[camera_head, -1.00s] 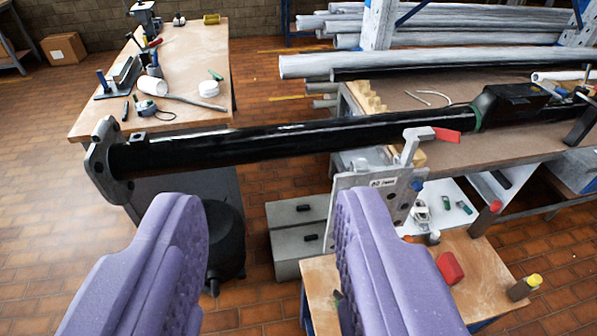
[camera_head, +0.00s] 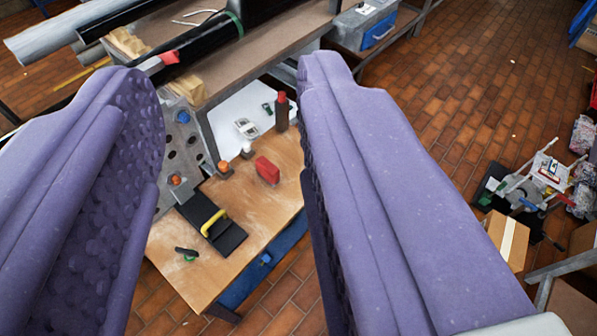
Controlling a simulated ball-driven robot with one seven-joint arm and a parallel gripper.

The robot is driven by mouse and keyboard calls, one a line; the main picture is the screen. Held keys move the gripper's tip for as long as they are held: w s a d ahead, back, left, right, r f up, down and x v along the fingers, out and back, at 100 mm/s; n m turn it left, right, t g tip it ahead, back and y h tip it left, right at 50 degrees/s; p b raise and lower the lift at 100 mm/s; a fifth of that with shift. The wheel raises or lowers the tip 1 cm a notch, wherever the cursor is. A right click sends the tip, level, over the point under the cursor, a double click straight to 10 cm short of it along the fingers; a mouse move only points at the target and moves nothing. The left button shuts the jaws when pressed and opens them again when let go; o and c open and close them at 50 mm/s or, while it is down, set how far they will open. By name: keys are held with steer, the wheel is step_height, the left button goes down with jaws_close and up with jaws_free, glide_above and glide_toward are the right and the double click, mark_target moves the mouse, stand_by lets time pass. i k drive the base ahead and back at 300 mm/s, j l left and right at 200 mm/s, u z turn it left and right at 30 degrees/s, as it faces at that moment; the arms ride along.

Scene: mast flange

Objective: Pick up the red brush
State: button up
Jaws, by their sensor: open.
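A small red, rounded block (camera_head: 267,170) lies on the wooden top of a low bench (camera_head: 255,225). It looks like the red brush, but I cannot make out any bristles. My gripper (camera_head: 228,75) has two purple padded fingers, spread wide and empty. In the picture the red block shows between the fingers, nearer the right one. It is beyond the fingers and neither touches it.
A yellow-handled tool (camera_head: 213,222) with a black base and a small dark green-tipped item (camera_head: 187,253) lie on the bench. A dark red-topped cylinder (camera_head: 282,108) stands behind the red block. A grey perforated plate (camera_head: 183,140) rises on the left.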

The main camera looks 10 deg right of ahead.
mark_target(269, 172)
steer(key=i+l+u, duration=0.1)
steer(key=u, duration=0.35)
steer(key=i+l+u, duration=0.15)
steer(key=u, duration=0.3)
steer(key=i+l+u, duration=0.1)
steer(key=l, duration=0.3)
steer(key=i+l, duration=0.25)
steer(key=l, duration=0.2)
steer(key=i+l+u, duration=0.15)
steer(key=l, duration=0.25)
steer(key=i+l+u, duration=0.1)
steer(key=l, duration=0.3)
steer(key=i+l, duration=0.15)
steer(key=l, duration=0.3)
steer(key=i+l+u, duration=0.15)
steer(key=l, duration=0.3)
